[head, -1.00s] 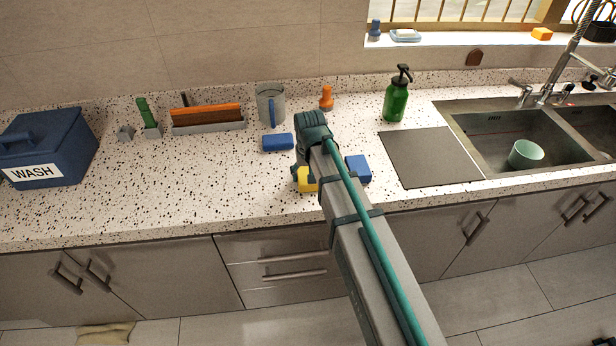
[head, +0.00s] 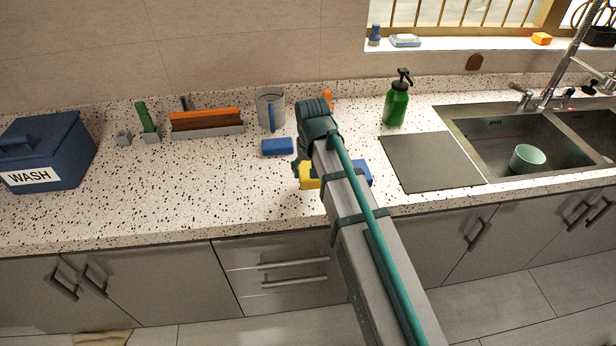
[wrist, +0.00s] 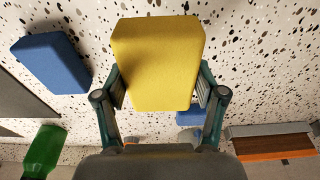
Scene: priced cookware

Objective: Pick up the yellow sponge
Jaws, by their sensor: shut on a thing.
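The yellow sponge (head: 308,176) is partly hidden by my arm in the head view. In the wrist view the yellow sponge (wrist: 157,62) sits large between the two fingers of my gripper (wrist: 160,78), which touch it from both sides. My gripper (head: 304,168) is shut on it over the front part of the counter. It seems slightly raised, but the gap below it is hard to judge.
One blue sponge (head: 277,147) lies behind and left; another (head: 367,173) lies right, partly behind my arm. The left front counter is clear.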

